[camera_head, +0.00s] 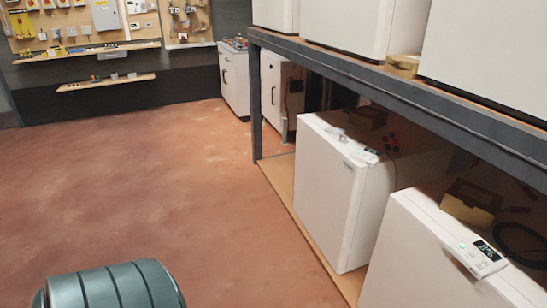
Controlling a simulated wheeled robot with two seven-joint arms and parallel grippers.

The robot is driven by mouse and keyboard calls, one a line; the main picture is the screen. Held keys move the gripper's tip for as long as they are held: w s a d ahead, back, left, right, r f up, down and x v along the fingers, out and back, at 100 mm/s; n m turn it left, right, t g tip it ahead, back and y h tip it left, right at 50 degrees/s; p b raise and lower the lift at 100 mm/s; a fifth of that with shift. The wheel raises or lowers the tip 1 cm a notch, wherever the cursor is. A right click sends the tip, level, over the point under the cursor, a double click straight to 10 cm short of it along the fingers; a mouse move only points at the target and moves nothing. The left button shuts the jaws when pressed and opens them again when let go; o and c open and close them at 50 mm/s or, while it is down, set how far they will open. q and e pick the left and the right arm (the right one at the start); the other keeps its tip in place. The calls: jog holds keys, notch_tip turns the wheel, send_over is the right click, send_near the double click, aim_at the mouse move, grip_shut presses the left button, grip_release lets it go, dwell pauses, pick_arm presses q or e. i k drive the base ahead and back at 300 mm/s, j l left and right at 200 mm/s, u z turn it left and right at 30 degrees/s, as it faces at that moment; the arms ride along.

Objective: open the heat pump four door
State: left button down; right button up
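Two white heat pumps stand on the lower shelf at the right, a farther one (325,195) and a nearer one (425,262) cut off by the bottom edge. Their front panels look shut. Each has a controller with a small display on top, the nearer controller (480,255) being the clearer. More white units, one of them at the upper right (490,50), stand on the upper shelf and are cut off at the top. No readable number shows which unit is heat pump four. Neither gripper is in view.
A dark metal rack frame (400,92) runs along the right, with a post (255,100) at its far end. White cabinets (236,80) stand behind it. A tool board (80,30) hangs on the back wall. The reddish floor (140,180) at left is clear.

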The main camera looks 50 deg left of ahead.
aim_at(326, 182)
jog(key=u, duration=1.4)
jog(key=z, duration=0.3)
jog(key=i+j+z, duration=0.75)
jog(key=i+j, duration=0.15)
jog(key=j, duration=0.3)
jog(key=i+j+z, duration=0.2)
jog(key=i+j, duration=0.15)
jog(key=j, duration=0.3)
jog(key=i+j, duration=0.15)
jog(key=j, duration=0.2)
jog(key=i+j, duration=0.15)
jog(key=j, duration=0.2)
jog(key=i+j, duration=0.15)
jog(key=j, duration=0.2)
jog(key=i+j, duration=0.2)
jog(key=j, duration=0.15)
jog(key=i+j, duration=0.15)
jog(key=j, duration=0.2)
jog(key=i+j, duration=0.15)
jog(key=j, duration=0.2)
jog(key=i+j+z, duration=0.1)
jog(key=j, duration=0.25)
jog(key=i, duration=0.05)
